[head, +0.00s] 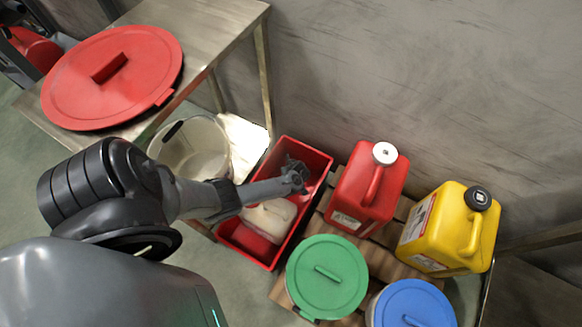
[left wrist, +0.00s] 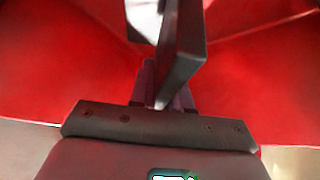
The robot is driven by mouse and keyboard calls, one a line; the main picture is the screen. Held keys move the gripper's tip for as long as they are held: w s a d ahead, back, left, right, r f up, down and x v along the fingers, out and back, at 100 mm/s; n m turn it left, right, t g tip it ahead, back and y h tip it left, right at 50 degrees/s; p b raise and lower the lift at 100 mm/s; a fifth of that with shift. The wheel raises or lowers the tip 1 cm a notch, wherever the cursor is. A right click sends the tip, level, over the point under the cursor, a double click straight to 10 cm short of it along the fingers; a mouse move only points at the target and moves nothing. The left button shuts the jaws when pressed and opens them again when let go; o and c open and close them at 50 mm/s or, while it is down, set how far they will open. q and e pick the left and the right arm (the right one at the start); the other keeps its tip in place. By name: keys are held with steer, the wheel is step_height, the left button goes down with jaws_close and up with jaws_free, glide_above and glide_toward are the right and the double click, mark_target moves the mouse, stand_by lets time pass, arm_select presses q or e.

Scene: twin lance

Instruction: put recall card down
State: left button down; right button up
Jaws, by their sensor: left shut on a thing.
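My left gripper (head: 297,180) reaches over the red bin (head: 246,256), near its right wall. In the left wrist view its fingers (left wrist: 163,92) are shut on a thin dark plate (left wrist: 182,48), which I take for the recall card, seen nearly edge-on. The card's face cannot be made out, and the head view does not show it clearly. Red bin surfaces (left wrist: 55,70) fill most of the left wrist view around it. A cream container (head: 270,216) lies inside the bin, below my left arm. My right gripper is not in view.
A red jug (head: 350,195), a yellow jug (head: 422,232), a green-lidded tub (head: 326,277) and a blue-lidded tub (head: 412,306) stand close on the pallet to the right. A translucent bucket (head: 190,150) stands left of the bin. A red lid (head: 140,70) lies on the metal table (head: 215,22).

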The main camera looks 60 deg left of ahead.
arm_select(q)
step_height(320, 180, down, 2)
steer(key=shift+f+b, duration=0.1)
steer(key=shift+b, duration=0.5)
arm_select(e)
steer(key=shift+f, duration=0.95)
arm_select(q)
steer(key=c, duration=1.1)
jaws_free()
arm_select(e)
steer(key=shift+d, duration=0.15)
